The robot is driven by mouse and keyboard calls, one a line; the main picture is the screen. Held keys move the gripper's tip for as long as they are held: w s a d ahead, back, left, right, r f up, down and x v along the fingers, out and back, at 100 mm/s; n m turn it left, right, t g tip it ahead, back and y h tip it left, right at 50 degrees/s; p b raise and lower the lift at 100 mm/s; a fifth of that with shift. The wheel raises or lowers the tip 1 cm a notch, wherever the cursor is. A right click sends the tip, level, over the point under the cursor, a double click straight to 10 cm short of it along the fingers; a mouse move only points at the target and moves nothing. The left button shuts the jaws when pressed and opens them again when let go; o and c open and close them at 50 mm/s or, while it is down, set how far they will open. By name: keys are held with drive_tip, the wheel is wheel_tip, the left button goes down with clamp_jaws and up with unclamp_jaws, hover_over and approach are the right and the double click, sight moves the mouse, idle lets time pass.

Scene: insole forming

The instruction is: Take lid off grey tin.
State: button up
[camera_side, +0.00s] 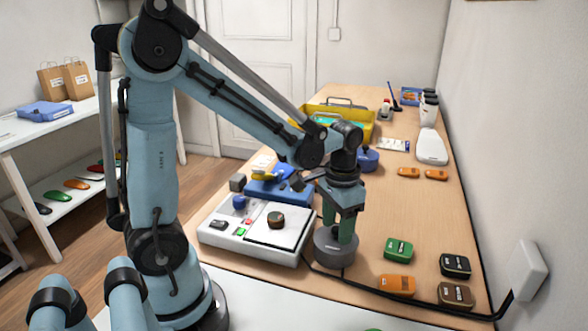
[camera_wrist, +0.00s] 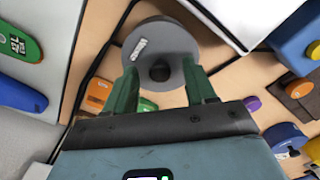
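The grey tin (camera_side: 334,256) is a squat round tin standing on the wooden table, just right of a white machine. In the wrist view its round grey lid (camera_wrist: 176,42) shows from above, with a small white label and a dark round knob (camera_wrist: 160,72) in the middle. My gripper (camera_side: 345,232) points down over the tin, with its green fingers reaching close to the lid. In the wrist view my gripper (camera_wrist: 160,76) has one finger on each side of the knob, with gaps between. Whether the fingertips touch the lid is hard to tell.
The white machine (camera_side: 228,238) with a dark round piece on its plate stands left of the tin. A green pack (camera_side: 398,249), an orange pack (camera_side: 396,284) and dark packs lie to the right. A black cable (camera_side: 375,291) runs past the tin. A blue tin (camera_side: 368,159) stands behind.

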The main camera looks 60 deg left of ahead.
clamp_jaws()
